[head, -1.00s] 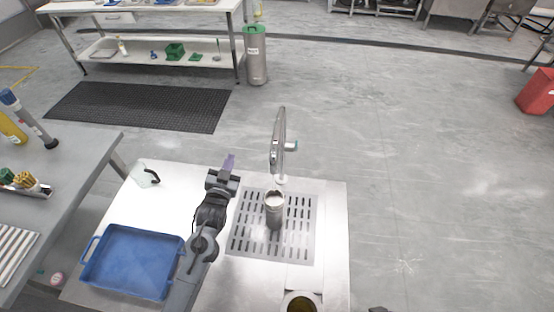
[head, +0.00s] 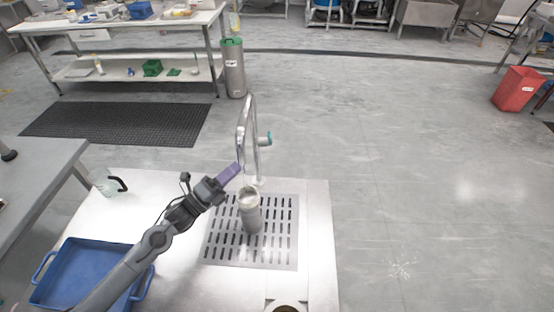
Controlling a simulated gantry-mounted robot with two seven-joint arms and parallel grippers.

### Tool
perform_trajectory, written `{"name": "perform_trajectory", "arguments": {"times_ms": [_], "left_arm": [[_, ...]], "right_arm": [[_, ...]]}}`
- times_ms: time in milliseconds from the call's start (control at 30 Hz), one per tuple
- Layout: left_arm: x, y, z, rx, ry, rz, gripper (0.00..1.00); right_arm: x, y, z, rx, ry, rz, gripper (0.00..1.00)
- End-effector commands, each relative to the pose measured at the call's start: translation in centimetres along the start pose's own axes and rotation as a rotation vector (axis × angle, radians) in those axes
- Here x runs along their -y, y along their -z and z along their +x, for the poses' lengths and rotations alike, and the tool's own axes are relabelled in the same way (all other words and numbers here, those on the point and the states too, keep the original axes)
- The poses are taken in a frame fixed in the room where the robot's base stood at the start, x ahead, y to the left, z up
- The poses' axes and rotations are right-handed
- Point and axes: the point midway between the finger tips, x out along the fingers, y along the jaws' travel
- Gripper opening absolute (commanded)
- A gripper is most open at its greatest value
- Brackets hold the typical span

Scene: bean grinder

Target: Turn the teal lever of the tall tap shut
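The tall metal tap (head: 250,140) stands at the back of the steel counter. Its teal lever (head: 266,138) sticks out on the right side of the tap's column. A metal cup (head: 251,212) stands upright below the tap on the slotted drain grate (head: 285,250). My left gripper (head: 230,173), with purple fingertips, is just left of the tap and above the cup's left side, apart from the lever. The fingers overlap in this view, so their opening cannot be told. My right gripper is out of view.
A blue tray (head: 78,268) lies at the counter's left, partly behind my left arm. A clear jug (head: 105,183) with a dark handle stands at the back left. A round container (head: 287,308) is cut off at the bottom edge. Space right of the tap is clear.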

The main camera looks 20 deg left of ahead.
Motion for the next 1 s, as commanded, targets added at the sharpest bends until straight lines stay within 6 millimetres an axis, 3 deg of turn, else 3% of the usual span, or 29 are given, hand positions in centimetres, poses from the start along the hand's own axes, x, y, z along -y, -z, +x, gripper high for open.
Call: {"name": "perform_trajectory", "arguments": {"times_ms": [167,700,1000], "left_arm": [[0.2,0.0,1.1,-0.015,0.011,0.034,0.0],[0.2,0.1,8.6,-0.012,0.009,0.031,0.0],[0.2,0.2,9.7,-0.014,0.006,0.031,0.0]], "right_arm": [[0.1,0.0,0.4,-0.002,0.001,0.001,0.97],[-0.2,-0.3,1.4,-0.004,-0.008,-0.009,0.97],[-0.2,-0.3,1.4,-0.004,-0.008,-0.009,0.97]]}}
